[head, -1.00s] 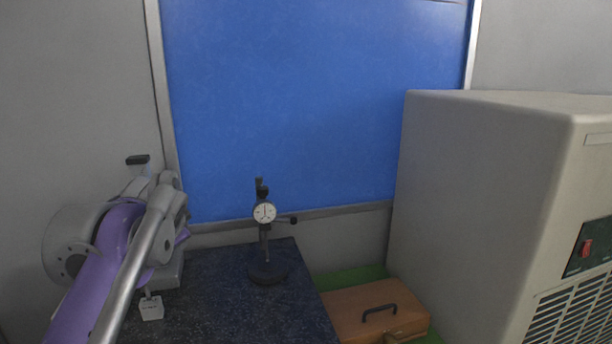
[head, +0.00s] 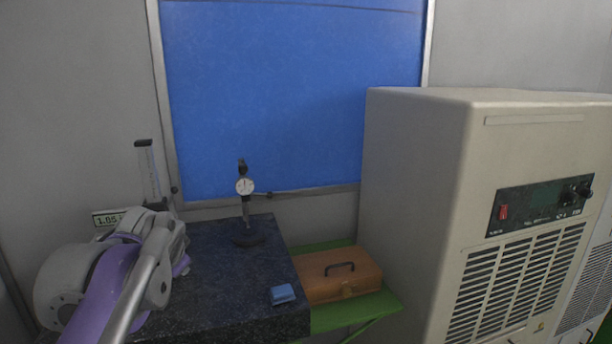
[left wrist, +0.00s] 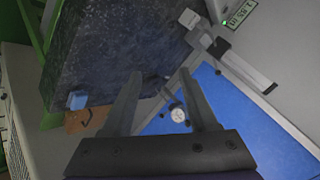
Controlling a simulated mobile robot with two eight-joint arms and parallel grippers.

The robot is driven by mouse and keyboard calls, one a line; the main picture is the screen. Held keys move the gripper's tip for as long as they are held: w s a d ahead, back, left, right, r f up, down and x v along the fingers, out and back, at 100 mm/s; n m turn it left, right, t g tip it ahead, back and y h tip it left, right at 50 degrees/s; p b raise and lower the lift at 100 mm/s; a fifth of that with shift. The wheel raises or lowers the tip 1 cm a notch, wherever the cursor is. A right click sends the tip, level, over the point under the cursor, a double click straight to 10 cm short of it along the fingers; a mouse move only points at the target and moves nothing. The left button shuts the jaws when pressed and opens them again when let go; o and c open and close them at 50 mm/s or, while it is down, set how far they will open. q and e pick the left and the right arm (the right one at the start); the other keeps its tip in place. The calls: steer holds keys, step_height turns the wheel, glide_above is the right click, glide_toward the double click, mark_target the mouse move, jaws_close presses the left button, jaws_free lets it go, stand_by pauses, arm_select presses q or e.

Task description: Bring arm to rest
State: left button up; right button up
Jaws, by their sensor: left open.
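My left arm (head: 125,265), purple and grey, comes in from the lower left in the head view, in front of the dark granite surface plate (head: 200,300). Its fingers are not clearly visible there. In the left wrist view my left gripper (left wrist: 164,72) has two dark fingers spread apart, with nothing between them held. The dial gauge stand (left wrist: 178,114) shows beyond the gap between them, apart from the fingers. My right gripper is in neither view.
A dial gauge on its stand (head: 245,187) stands upright on the plate. A blue block (head: 283,294) lies near its front right corner. A digital height gauge (head: 149,172) is behind my arm. An orange case (head: 325,284) sits on a green surface beside a large beige cabinet (head: 415,170).

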arm_select(q)
steer(key=s+d+f+n+g+h, duration=0.1)
steer(key=s+d+f+n, duration=0.2)
steer(key=s+f, duration=0.8)
steer(key=s+d+f+n+g+h, duration=0.2)
steer(key=s+f, duration=0.9)
steer(key=f, duration=0.8)
steer(key=d+n, duration=0.1)
steer(key=d, duration=0.1)
steer(key=shift+s+d+f+h, duration=0.2)
steer(key=shift+s+d+h, duration=0.1)
steer(key=shift+s, duration=0.1)
